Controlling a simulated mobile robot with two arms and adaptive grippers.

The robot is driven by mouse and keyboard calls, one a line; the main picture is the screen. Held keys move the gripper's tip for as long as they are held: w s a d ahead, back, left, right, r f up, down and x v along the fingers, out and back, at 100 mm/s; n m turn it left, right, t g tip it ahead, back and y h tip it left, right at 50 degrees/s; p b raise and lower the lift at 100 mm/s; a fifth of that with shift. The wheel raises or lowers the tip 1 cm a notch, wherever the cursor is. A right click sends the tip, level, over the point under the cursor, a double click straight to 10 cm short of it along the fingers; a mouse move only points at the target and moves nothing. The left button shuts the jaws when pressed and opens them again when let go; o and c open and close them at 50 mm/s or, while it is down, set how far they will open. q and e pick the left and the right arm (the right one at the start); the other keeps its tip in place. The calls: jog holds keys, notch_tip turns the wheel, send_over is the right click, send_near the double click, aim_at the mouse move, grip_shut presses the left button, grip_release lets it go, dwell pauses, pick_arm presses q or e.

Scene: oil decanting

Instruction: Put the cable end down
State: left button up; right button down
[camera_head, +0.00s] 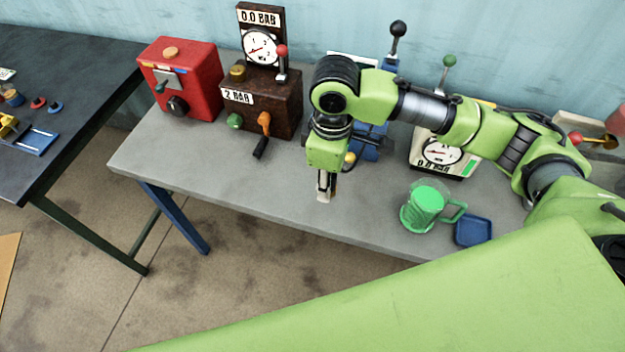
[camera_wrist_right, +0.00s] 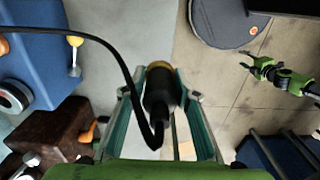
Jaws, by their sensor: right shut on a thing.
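My right gripper (camera_head: 325,196) hangs pointing down over the grey workbench, between the brown gauge box and the green mug. In the right wrist view its fingers (camera_wrist_right: 160,108) are shut on the cable end (camera_wrist_right: 158,92), a black plug with a brass-coloured tip. A black cable (camera_wrist_right: 112,50) loops from the plug to the upper left, over a blue machine. In the head view the plug is mostly hidden by the gripper. My left gripper (camera_wrist_right: 252,65) shows small in the right wrist view, over the floor, its fingers apart and empty.
The grey workbench (camera_head: 215,165) has free room left of my right gripper. Around it stand a brown gauge box (camera_head: 270,100) with an orange handle, a red box (camera_head: 185,80), a blue machine (camera_head: 372,142), a green mug (camera_head: 424,205) and a blue tray (camera_head: 473,230).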

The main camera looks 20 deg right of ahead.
jog(key=w+f+p, duration=0.1)
jog(key=w+f, duration=0.2)
jog(key=w, duration=0.1)
jog(key=w+f+p, duration=0.1)
jog(key=w+f, duration=0.3)
jog(key=shift+w+f, duration=0.15)
jog(key=shift+f, duration=0.1)
notch_tip(320, 180, down, 2)
jog(key=shift+f+p, duration=0.15)
jog(key=shift+p, duration=0.45)
pick_arm(q)
jog(key=r, duration=0.1)
jog(key=s+r, duration=0.1)
jog(key=a+r, duration=0.1)
jog(key=shift+s+r, duration=0.2)
jog(key=shift+s, duration=0.1)
pick_arm(e)
jog(key=shift+f, duration=0.3)
jog(key=shift+f, duration=0.6)
jog(key=c, duration=1.6)
grip_release()
pick_arm(q)
jog(key=shift+f, duration=0.1)
